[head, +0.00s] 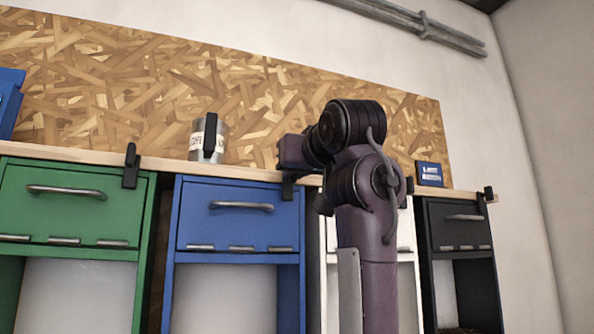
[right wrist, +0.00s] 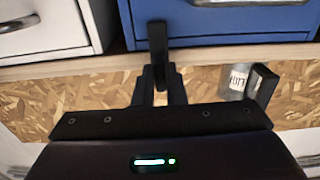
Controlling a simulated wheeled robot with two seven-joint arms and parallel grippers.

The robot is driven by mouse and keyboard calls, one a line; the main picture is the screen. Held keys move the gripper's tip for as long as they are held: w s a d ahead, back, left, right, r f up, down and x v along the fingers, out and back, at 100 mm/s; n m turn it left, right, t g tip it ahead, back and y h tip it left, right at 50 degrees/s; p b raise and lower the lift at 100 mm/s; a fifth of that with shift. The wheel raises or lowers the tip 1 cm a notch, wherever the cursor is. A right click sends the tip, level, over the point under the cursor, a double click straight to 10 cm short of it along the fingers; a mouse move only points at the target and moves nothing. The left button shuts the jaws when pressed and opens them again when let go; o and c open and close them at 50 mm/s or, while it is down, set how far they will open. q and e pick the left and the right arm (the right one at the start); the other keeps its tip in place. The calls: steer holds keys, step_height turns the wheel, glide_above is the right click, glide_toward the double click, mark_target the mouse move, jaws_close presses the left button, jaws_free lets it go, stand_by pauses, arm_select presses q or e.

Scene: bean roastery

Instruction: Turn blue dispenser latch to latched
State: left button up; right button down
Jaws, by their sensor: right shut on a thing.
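The blue dispenser (head: 238,217) hangs under the shelf between the green one and the white one; its front also shows upside down in the right wrist view (right wrist: 225,24). Its black latch (head: 288,188) is at its upper right corner on the shelf edge, partly hidden by my right gripper (head: 288,155). In the right wrist view the latch lever (right wrist: 158,42) runs roughly straight in line with the jaws, between the two fingers of my right gripper (right wrist: 160,84), which is shut on it. I cannot tell the latch's exact angle. My left gripper is out of view.
Green (head: 70,205), white (head: 404,230) and black (head: 460,225) dispensers stand alongside, with other black latches (head: 131,166) on the shelf edge. A metal can (head: 196,142) with a black handle and a blue box (head: 429,174) stand on the shelf (head: 250,172).

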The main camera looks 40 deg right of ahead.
steer(key=shift+r, duration=0.2)
steer(key=c, duration=1.8)
jaws_free()
steer(key=o, duration=0.3)
steer(key=shift+w+f, duration=0.2)
